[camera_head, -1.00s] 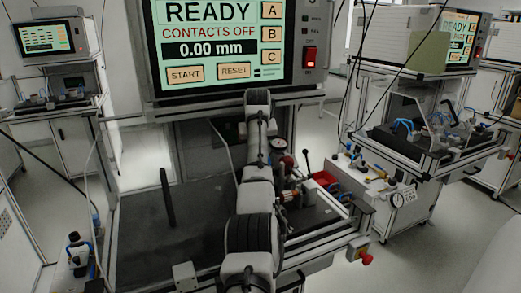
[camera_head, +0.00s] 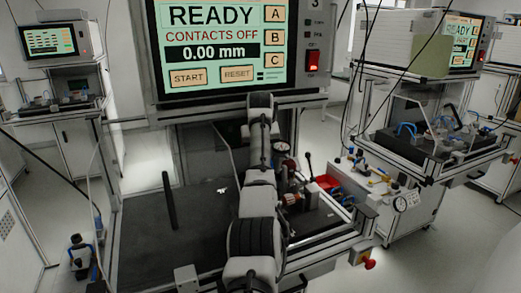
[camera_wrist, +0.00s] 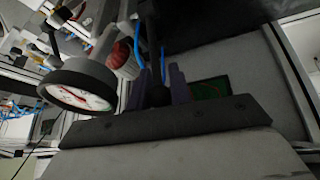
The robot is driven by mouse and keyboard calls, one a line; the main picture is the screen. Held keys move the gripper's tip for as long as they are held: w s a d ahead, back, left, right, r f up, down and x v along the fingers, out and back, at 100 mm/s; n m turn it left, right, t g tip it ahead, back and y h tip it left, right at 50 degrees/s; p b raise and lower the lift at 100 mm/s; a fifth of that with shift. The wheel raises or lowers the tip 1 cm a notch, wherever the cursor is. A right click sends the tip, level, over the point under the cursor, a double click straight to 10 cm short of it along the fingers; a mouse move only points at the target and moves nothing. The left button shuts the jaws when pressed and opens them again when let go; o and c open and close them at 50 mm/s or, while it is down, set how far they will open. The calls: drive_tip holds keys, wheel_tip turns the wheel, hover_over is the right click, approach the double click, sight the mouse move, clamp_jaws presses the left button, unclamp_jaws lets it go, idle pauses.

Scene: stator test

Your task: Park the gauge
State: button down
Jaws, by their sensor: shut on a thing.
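My gripper shows in the wrist view (camera_wrist: 160,90), its two purple-grey fingers shut on a dark rounded piece (camera_wrist: 158,95). Most of this piece is hidden, and I cannot tell whether it belongs to a gauge. A round dial gauge (camera_wrist: 80,88) with a black rim, white face and red marks is close to the left of the fingers. My arm hides the gripper in the head view. Another white-faced dial (camera_head: 400,204) is on the right-hand bench front.
A large screen (camera_head: 220,45) reading READY, CONTACTS OFF and 0.00 mm stands above the bench. A dark upright post (camera_head: 168,198) rises from the dark mat (camera_head: 140,240). The mat's left is mostly clear.

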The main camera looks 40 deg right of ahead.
drive_tip(key=shift+w+a+f, duration=0.1)
drive_tip(key=shift+a+f, duration=0.05)
drive_tip(key=shift+f, duration=0.1)
drive_tip(key=c, duration=1.6)
unclamp_jaws()
drive_tip(key=shift+w+f, duration=0.1)
drive_tip(key=shift+w, duration=0.05)
drive_tip(key=shift+o, duration=0.2)
drive_tip(key=b+v, duration=0.3)
drive_tip(key=v, duration=1.1)
